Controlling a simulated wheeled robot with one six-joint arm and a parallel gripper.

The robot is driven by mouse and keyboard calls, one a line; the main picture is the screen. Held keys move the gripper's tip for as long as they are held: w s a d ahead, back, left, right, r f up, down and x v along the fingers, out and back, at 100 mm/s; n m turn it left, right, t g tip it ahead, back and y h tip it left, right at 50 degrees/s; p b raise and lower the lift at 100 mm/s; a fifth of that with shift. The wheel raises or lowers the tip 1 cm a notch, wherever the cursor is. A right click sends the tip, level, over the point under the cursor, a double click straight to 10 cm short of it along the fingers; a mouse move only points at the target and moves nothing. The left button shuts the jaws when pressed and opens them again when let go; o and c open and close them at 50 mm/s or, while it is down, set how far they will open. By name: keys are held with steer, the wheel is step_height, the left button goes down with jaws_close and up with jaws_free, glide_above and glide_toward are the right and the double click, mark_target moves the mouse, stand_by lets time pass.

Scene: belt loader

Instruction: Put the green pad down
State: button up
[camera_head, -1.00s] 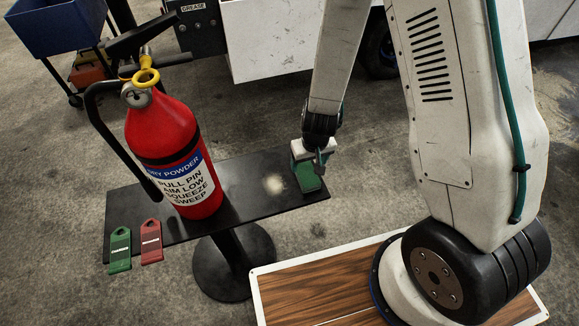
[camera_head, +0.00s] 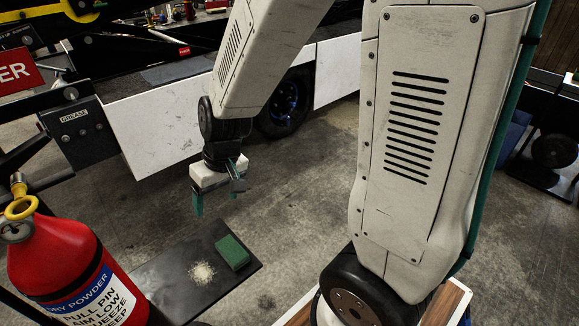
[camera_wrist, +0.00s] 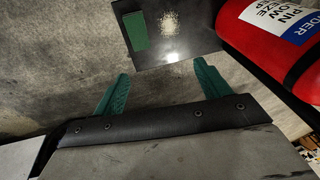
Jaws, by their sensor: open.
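The green pad (camera_head: 232,252) lies flat on the black stand top (camera_head: 170,290), near its far right end. A pale powdery patch (camera_head: 202,273) is on the stand top just left of the pad. My gripper (camera_head: 219,198) hangs above and beyond the pad, clear of it. Its green fingers are spread and empty. In the wrist view my open gripper (camera_wrist: 160,92) shows both fingers, and the pad (camera_wrist: 135,31) lies on the stand apart from them.
A white-panelled vehicle (camera_head: 160,125) with a dark wheel (camera_head: 285,105) is behind. Open concrete floor lies between the stand and the vehicle.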

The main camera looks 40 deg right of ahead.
steer(key=s+d+r+h, duration=0.1)
steer(key=s+d+r, duration=0.1)
steer(key=s+r, duration=0.6)
steer(key=s+d+r+h, duration=0.1)
steer(key=s+d+r, duration=0.2)
steer(key=s+r, duration=0.5)
steer(key=shift+s+d+r+m+g, duration=0.3)
steer(key=shift+s+r, duration=0.05)
steer(key=shift+s, duration=0.8)
steer(key=shift+o, duration=0.6)
